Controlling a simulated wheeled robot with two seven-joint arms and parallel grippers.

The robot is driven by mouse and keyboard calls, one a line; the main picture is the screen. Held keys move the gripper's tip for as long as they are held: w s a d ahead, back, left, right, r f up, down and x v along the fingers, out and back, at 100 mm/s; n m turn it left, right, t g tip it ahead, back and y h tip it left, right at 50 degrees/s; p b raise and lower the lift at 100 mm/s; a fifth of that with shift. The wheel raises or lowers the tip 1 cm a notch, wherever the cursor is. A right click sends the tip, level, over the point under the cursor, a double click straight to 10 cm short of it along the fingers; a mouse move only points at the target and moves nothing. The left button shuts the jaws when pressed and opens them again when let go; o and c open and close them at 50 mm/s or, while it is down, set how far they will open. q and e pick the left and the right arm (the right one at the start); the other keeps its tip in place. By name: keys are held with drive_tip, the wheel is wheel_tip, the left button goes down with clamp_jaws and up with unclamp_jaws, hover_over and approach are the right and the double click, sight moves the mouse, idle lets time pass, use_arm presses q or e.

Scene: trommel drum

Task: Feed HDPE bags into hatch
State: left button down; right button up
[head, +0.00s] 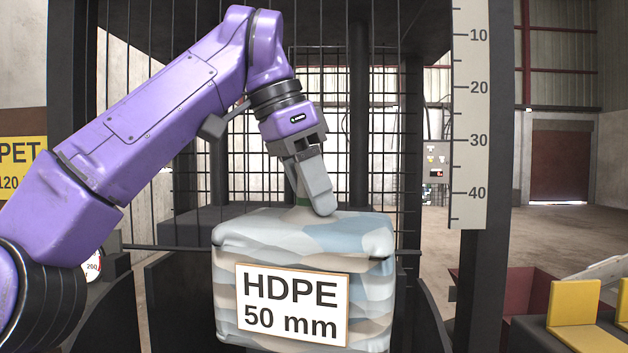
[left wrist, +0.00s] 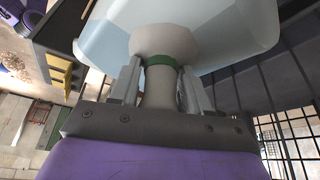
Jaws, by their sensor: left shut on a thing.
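The HDPE bag (head: 305,235) is a puffy blue, grey and beige bag with a white label reading "HDPE 50 mm". My left gripper (head: 312,190) comes down from above and is shut on the bag's neck. In the left wrist view the pale neck with a green band (left wrist: 160,62) sits between the two fingers (left wrist: 160,85), and the bag's pale body (left wrist: 215,30) spreads beyond it. The bag hangs upright in front of a dark frame with wire mesh. No hatch can be made out for certain; the bag covers part of the structure behind it. My right gripper is not in view.
A white scale board (head: 469,110) marked 10 to 40 stands right of the bag. A yellow PET sign (head: 22,165) is at the left, above a round dial (head: 92,266). Yellow brackets (head: 573,302) sit at lower right. Open floor lies behind on the right.

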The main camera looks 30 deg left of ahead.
use_arm(q)
drive_tip(key=w+a+f+b, duration=0.3)
drive_tip(key=w+f, duration=0.2)
drive_tip(key=f, duration=0.1)
drive_tip(key=shift+w+a, duration=0.2)
drive_tip(key=shift+w, duration=0.2)
drive_tip(key=shift+f, duration=0.1)
